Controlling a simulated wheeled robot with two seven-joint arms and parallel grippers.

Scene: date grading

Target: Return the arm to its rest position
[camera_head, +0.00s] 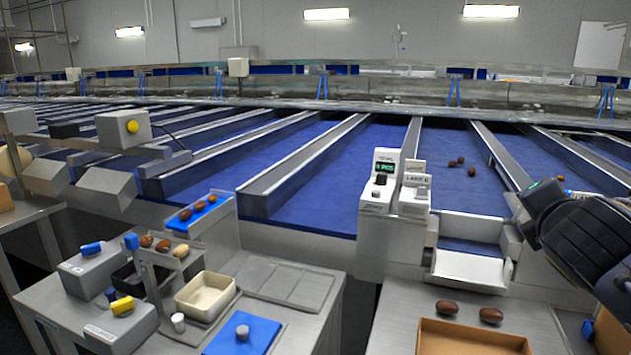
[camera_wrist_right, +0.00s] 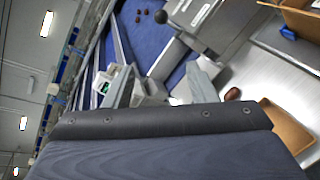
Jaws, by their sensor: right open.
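My right arm (camera_head: 590,235), dark and bulky, comes in at the right edge of the head view, raised beside the white chute. Its fingertips are not clear there. In the right wrist view, two grey fingers of my right gripper (camera_wrist_right: 162,86) stand apart beyond the dark wrist body, with nothing seen held between them. Two brown dates (camera_head: 468,311) lie apart on the steel table at the lower right of the head view. One date (camera_wrist_right: 232,94) also shows in the right wrist view, beside the right finger. My left gripper is not in view.
A cardboard box (camera_head: 430,327) stands at the front of the right table. The white weighing unit (camera_head: 378,200) and chute (camera_head: 470,268) stand behind. Several dates lie on the blue belt (camera_head: 385,150). The left bench holds a cream bin (camera_head: 190,308), a blue mat (camera_head: 262,343) and grey boxes.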

